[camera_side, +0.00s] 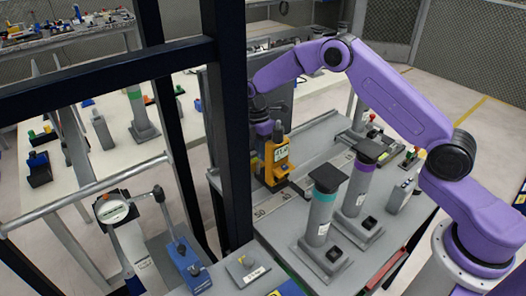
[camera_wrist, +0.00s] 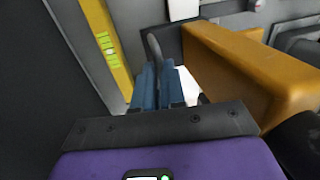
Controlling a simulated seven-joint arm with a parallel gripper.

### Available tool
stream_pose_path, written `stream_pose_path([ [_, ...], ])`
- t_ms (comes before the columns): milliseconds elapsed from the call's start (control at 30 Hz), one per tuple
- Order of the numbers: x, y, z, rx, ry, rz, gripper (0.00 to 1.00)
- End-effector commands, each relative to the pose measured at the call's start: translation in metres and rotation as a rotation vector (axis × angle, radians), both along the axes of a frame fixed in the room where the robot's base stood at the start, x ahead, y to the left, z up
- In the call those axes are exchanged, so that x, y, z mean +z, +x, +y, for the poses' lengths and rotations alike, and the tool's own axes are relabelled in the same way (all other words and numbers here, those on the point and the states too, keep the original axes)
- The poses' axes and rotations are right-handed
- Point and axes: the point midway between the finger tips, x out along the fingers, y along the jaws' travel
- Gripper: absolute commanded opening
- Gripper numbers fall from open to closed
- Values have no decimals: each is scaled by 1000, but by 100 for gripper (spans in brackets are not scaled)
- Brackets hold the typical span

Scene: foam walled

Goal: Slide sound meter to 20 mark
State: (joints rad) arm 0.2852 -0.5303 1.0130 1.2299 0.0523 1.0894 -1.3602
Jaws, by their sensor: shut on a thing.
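The sound meter is an orange box with a small lit display (camera_side: 279,158), standing upright on the bench beside a grey scale strip (camera_side: 285,198). A label near the strip's front end reads 50; I cannot make out a 20 mark. My gripper (camera_side: 262,150) is at the meter's left, behind it, and mostly hidden. In the wrist view its blue fingers (camera_wrist: 158,85) are close together on a thin grey upright piece (camera_wrist: 153,45), with the meter's orange body (camera_wrist: 245,70) just to the right. The fingers' contact with the meter is partly hidden.
Two grey cylinders on bases, one with a teal band (camera_side: 321,212) and one with a purple band (camera_side: 358,190), stand right of the meter. A dark frame post (camera_side: 228,130) rises at the left. A yellow level strip (camera_wrist: 107,45) shows in the wrist view.

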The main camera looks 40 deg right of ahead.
Motion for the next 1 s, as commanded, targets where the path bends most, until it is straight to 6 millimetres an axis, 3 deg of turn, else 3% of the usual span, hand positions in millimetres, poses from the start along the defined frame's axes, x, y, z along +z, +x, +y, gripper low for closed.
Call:
stream_pose_path([
  [400, 1, 0, 0, 1, 0, 2, 0],
  [567, 1, -1, -11, -2, 0, 3, 0],
  [767, 1, 0, -52, -6, -1, 3, 0],
  [1000, 1, -1, -119, -7, -1, 3, 0],
])
